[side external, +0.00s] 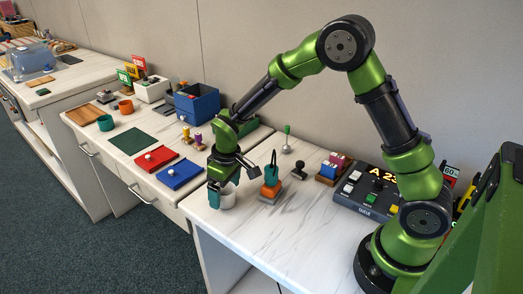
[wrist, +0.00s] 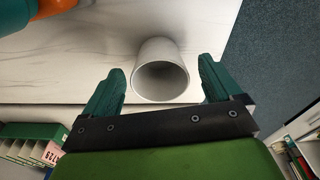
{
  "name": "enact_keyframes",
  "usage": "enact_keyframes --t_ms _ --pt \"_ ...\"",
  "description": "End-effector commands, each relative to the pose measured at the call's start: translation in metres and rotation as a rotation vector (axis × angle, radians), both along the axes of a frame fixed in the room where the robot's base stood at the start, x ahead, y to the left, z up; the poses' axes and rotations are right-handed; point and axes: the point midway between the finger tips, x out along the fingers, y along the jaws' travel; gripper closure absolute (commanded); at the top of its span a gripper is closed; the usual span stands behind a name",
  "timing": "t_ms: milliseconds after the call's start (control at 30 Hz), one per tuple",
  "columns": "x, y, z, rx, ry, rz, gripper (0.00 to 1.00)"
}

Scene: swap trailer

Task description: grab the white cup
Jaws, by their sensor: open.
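The white cup (side external: 228,199) stands on the marble-patterned counter, near its front edge. In the wrist view the cup (wrist: 160,70) shows its round open mouth, and it looks empty. My gripper (side external: 218,193) is at the cup in the side view, with one finger overlapping its left side. In the wrist view my gripper (wrist: 162,85) is open, with one teal finger on each side of the cup. Gaps show between the cup and both fingers, so it is not gripped.
A teal and orange object (side external: 271,182) stands just right of my gripper, and its orange part (wrist: 22,15) shows at the wrist view's upper left. A black-handled stamp (side external: 299,170) and a button console (side external: 368,193) stand further right. The counter's front edge is close to the cup.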

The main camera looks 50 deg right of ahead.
Motion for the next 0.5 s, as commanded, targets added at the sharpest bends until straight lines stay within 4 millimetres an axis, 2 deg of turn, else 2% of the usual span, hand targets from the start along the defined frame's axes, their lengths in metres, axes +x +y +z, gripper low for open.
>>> enact_keyframes --t_ms 100,300,500 --pt "0.0011 0.0002 -0.0071 0.0 -0.001 0.001 0.08" --pt "0.0014 0.0003 -0.0071 0.0 -0.002 0.001 0.08" --pt "0.0013 0.0003 -0.0069 0.0 -0.002 0.001 0.39"
